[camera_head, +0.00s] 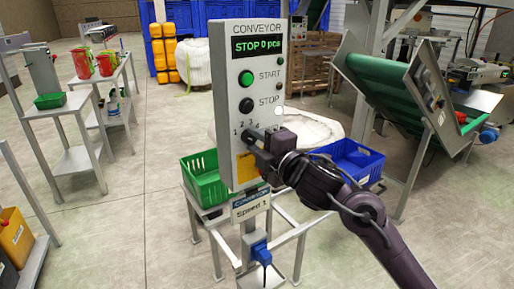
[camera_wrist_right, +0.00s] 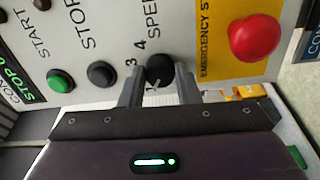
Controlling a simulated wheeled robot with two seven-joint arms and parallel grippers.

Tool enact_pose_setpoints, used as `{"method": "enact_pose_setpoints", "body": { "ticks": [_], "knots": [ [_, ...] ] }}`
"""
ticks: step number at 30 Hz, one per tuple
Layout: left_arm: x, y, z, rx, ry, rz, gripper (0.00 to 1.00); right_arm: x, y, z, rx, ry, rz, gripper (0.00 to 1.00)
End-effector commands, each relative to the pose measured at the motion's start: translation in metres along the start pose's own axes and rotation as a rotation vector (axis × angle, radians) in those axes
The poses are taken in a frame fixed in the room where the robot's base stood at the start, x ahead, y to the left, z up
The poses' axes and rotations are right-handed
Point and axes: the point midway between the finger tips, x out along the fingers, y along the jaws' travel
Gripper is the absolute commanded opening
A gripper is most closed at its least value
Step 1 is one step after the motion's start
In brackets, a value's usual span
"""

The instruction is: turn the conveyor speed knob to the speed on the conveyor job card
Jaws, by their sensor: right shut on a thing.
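The grey conveyor control panel (camera_head: 224,100) stands upright on a frame, its display reading "STOP 0 pcs". The conveyor job card (camera_head: 250,205) below it reads "Speed 1". The black speed knob (camera_wrist_right: 160,68) sits between my right gripper's fingers (camera_wrist_right: 159,78) in the right wrist view, and the gripper is shut on it. A small pale mark shows on the knob's lower side; I cannot tell which number it faces. My left gripper is out of view.
On the panel are a green START button (camera_head: 246,78), a black STOP button (camera_head: 246,105) and a red emergency stop (camera_wrist_right: 254,37), close beside the knob. A green crate (camera_head: 203,181) and a blue crate (camera_head: 354,160) flank the panel. A green conveyor (camera_head: 372,86) stands at right.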

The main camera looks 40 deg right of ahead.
Motion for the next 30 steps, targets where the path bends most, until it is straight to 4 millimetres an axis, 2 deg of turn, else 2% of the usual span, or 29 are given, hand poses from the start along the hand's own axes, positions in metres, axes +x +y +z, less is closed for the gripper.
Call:
{"method": "enact_pose_setpoints", "body": {
  "ticks": [9,21,22,26,30],
  "knots": [
    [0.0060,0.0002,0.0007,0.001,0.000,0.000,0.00,0.0001,-0.0007,0.0000,-0.072,0.000,-0.002,0.06],
    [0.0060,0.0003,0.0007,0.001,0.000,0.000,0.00,0.0001,-0.0005,-0.0001,-0.077,0.000,-0.002,0.06],
    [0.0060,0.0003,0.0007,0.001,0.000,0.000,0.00,0.0001,-0.0005,-0.0001,-0.077,0.000,-0.002,0.32],
    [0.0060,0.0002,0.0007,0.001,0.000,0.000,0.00,0.0001,-0.0004,0.0000,-0.076,0.000,-0.002,0.49],
    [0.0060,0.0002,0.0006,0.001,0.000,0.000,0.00,0.0001,-0.0003,0.0000,-0.075,0.000,-0.001,0.51]
  ]
}}
